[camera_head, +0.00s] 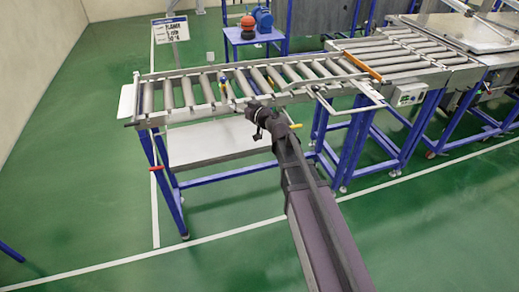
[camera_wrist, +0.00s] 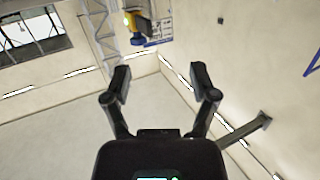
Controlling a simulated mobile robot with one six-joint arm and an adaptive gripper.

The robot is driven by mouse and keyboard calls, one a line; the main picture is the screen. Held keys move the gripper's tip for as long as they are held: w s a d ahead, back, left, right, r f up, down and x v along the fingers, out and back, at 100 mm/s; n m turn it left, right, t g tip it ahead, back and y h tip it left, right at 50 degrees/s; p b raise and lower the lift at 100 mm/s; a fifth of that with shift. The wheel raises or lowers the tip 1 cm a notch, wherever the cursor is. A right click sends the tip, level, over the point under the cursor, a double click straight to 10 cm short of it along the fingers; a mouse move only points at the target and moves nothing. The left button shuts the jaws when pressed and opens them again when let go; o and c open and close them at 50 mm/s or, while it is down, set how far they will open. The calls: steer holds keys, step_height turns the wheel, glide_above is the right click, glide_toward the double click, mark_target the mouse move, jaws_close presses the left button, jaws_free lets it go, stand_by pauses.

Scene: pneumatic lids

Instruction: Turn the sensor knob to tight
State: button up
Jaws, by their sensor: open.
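My gripper (camera_wrist: 162,80) is open and empty in the wrist view, with its two dark fingers spread wide and bare wall behind the gap. In the head view my gripper (camera_head: 255,120) is small and dark, at the near edge of the roller conveyor. In the head view a small yellow and blue item (camera_head: 223,90) shows at the conveyor.
The roller conveyor (camera_head: 172,96) stands on a blue frame (camera_head: 245,174) ahead of me. A grey control box (camera_head: 409,94) is on its right part. A blue table (camera_head: 247,37) and a sign (camera_head: 170,29) stand behind. Green floor is open at the near left.

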steer(key=s+f+g, duration=0.1)
steer(key=s, duration=0.1)
steer(key=s+d+f+g, duration=0.1)
steer(key=s+f, duration=0.1)
steer(key=s+d+f+g+h, duration=0.1)
steer(key=s+f+g, duration=0.1)
steer(key=s+d+f+m+g+h, duration=0.1)
steer(key=s+d+f+g+h, duration=0.1)
steer(key=s+d+f+g, duration=0.1)
steer(key=shift+s+d+f+h, duration=0.3)
steer(key=shift+s+d+f, duration=0.3)
steer(key=shift+s+f, duration=0.65)
steer(key=shift+s+r, duration=0.15)
steer(key=s+d+f+m+g+h, duration=0.2)
steer(key=s+d+m+h, duration=0.1)
steer(key=s+d, duration=0.4)
steer(key=s+d+f+m+g+h, duration=0.3)
steer(key=s+d+h, duration=0.1)
steer(key=s+d, duration=0.3)
steer(key=shift+d+g+p, duration=0.3)
steer(key=shift+p, duration=0.05)
steer(key=shift+f, duration=0.1)
